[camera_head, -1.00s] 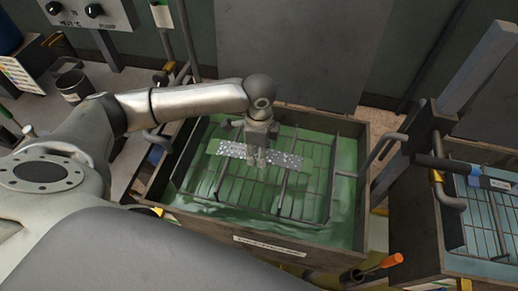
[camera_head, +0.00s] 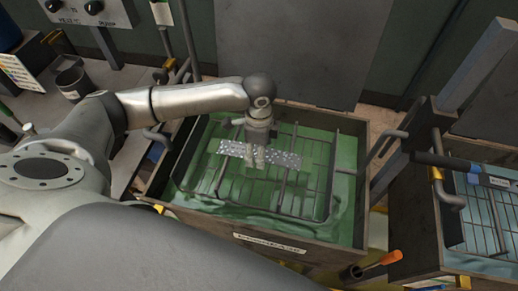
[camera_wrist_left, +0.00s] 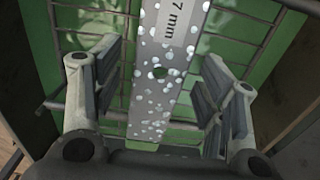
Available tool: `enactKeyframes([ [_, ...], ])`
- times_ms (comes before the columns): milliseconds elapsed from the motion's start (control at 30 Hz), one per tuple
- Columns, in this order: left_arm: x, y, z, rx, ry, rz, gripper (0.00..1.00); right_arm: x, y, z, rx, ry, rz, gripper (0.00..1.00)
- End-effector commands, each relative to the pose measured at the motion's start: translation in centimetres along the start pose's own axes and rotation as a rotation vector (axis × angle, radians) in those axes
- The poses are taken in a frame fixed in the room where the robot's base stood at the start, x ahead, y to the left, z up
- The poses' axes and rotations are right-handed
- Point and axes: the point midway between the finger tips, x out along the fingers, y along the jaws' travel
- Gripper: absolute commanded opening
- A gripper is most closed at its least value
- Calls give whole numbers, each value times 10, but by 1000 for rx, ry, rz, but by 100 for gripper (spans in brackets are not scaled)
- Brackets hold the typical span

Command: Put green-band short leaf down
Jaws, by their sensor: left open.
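A grey speckled leaf (camera_head: 285,158) lies on the wire rack (camera_head: 315,185) in the tank of green liquid. The jaws hide part of the leaf in the head view. My right gripper is not in view.
The tank's front wall (camera_head: 270,243) carries a label. A second tank (camera_head: 420,225) with blue liquid and a wire rack stands at the right beside a post. An orange-handled tool (camera_head: 382,263) sits near the front.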

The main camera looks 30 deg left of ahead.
Motion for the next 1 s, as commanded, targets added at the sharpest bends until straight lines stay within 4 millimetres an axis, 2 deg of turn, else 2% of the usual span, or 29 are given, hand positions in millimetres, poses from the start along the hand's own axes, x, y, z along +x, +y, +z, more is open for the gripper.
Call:
enactKeyframes([
  [167, -29, -2, 0, 0, 2, -6, 66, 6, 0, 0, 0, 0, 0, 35],
  [400, -83, -1, -1, 1, 3, -5, 66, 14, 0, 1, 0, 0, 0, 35],
  [600, -114, -1, -1, -1, 2, -3, 66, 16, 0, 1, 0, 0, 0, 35],
  [767, -124, 0, 0, 0, 1, -1, 66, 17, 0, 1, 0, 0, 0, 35],
  [1000, -125, 0, 0, 0, 1, 0, 66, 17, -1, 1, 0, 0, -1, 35],
])
